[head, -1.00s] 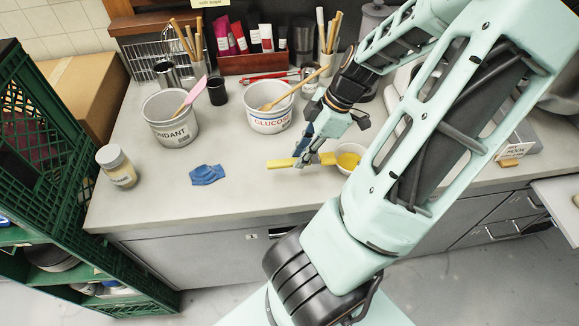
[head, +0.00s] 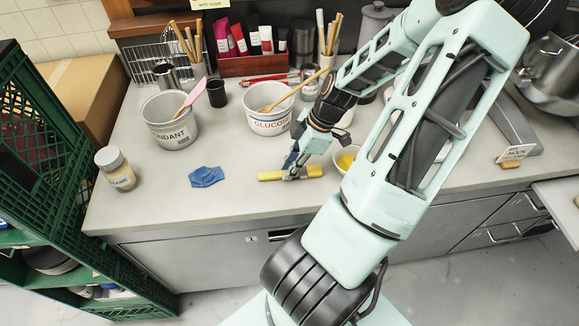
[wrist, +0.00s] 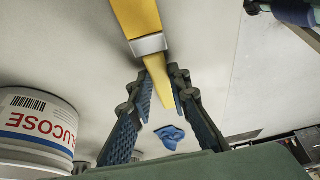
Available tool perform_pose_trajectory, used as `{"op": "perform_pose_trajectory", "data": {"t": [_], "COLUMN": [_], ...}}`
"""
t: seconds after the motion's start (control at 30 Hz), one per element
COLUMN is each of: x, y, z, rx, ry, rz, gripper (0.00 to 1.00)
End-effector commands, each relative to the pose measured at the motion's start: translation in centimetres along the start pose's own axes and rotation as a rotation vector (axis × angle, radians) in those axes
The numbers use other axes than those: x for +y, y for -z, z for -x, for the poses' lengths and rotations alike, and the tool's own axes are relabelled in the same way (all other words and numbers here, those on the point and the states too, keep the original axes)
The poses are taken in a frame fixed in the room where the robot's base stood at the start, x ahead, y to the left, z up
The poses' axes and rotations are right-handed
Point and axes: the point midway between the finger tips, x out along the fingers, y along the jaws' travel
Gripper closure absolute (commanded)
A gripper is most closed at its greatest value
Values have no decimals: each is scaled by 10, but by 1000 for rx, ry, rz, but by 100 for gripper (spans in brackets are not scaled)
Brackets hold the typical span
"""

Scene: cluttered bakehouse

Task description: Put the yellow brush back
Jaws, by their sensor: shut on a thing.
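The yellow brush (head: 271,176) is level at the front middle of the grey counter, left of a white bowl with yellow contents (head: 346,161). My gripper (head: 293,175) is shut on it near its middle, pointing down from above. In the wrist view, the brush (wrist: 138,16) with its metal band runs between my two ribbed fingers (wrist: 160,98). The brush is on or very close to the counter top; I cannot tell if it touches.
A crumpled blue cloth (head: 206,177) lies left of the brush. The glucose tub (head: 268,123), the fondant tub (head: 172,138) and a lidded jar (head: 116,168) stand on the counter (head: 235,205). A green crate (head: 50,165) is at the left. The counter between cloth and brush is clear.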

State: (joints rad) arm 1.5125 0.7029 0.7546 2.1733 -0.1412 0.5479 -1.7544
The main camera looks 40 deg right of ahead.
Motion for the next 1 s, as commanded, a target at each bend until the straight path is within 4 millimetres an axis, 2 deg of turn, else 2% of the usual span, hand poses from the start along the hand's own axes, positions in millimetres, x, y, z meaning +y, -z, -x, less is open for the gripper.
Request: {"op": "perform_pose_trajectory", "data": {"t": [0.07, 0.1, 0.23, 0.5, 0.63, 0.77, 1.0], "x": [0, 0, 0, 0, 1, 1, 1], "y": [-1, -1, -1, 0, 0, -1, -1], "z": [-3, -2, -2, -1, 9, 33, 85], "rx": [0, 0, 0, 0, -1, -3, -4], "ry": [1, 0, 0, 0, -3, -4, -4], "rz": [0, 0, 0, 0, -1, -2, -2], "gripper": [100, 79, 66, 66, 66, 66, 66]}}
